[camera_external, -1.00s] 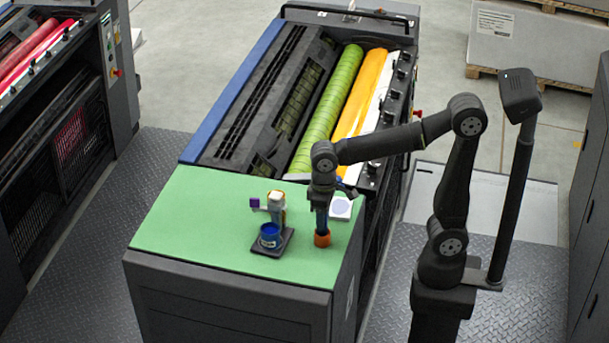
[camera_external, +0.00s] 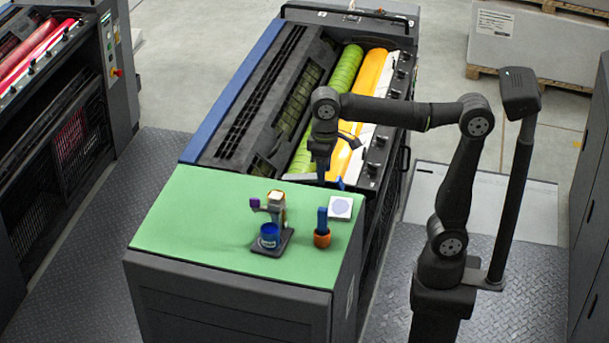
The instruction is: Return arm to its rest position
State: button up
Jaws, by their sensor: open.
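My gripper (camera_external: 322,180) hangs below my wrist in the external view, raised above the back edge of the green top near the rollers. It is open, and I see nothing held in it; its fingertips are small and dark here. A blue-handled tool (camera_external: 322,218) stands upright in an orange holder (camera_external: 322,239) on the green top, below and apart from my gripper.
The green top (camera_external: 190,215) also bears a dark stand (camera_external: 287,237) with a blue cup (camera_external: 269,235), and a white square pad (camera_external: 341,208). Behind lie green (camera_external: 344,85) and orange (camera_external: 364,92) rollers. A dark post (camera_external: 520,170) stands right of my arm.

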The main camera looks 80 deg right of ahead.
aim_at(323, 208)
jog(key=shift+r, duration=0.35)
jog(key=shift+f, duration=0.1)
notch_tip(323, 208, down, 17)
jog(key=shift+r, duration=0.5)
dwell(0.3)
